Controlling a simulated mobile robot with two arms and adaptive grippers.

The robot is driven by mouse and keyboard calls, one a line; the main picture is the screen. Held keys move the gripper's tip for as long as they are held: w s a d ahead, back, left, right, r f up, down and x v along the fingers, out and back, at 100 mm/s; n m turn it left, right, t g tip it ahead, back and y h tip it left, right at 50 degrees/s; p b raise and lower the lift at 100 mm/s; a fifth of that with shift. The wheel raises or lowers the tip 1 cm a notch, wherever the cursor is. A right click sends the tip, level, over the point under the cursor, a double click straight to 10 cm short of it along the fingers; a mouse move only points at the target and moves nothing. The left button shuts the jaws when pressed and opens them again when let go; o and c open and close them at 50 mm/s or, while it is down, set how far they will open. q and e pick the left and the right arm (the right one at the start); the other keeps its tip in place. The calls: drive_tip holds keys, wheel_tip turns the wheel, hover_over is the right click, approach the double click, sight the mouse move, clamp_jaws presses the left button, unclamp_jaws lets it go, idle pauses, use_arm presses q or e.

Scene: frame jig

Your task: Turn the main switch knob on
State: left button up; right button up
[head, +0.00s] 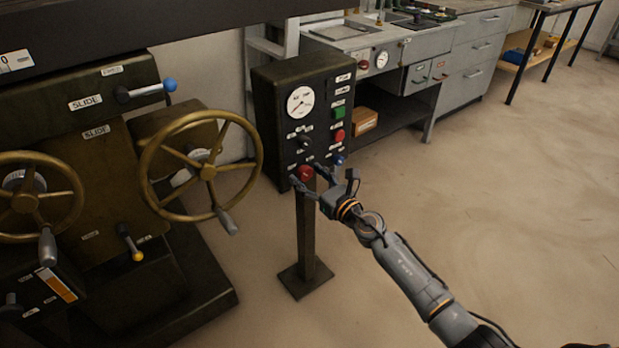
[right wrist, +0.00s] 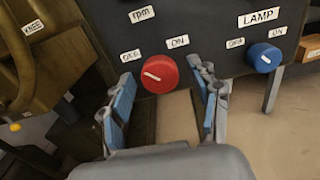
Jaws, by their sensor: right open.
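The red knob (head: 305,172), with OFF and ON labels, sits low on the front of the dark control box (head: 263,95). In the right wrist view the red knob (right wrist: 160,73) has a white bar mark lying left of its centre, towards the OFF side. My right gripper (head: 307,177) is open in front of the knob. In the right wrist view its two blue-padded fingers stand apart, one to each side below the knob, with nothing between them; I cannot tell whether they touch it. My left gripper is not in view.
A blue LAMP knob (right wrist: 264,57) sits right of the red one. The box stands on a post (head: 306,235). A machine with handwheels (head: 208,172) stands left. A grey workbench (head: 440,60) is behind. The floor on the right is clear.

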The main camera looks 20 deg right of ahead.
drive_tip(key=c, duration=1.2)
drive_tip(key=shift+o, duration=0.2)
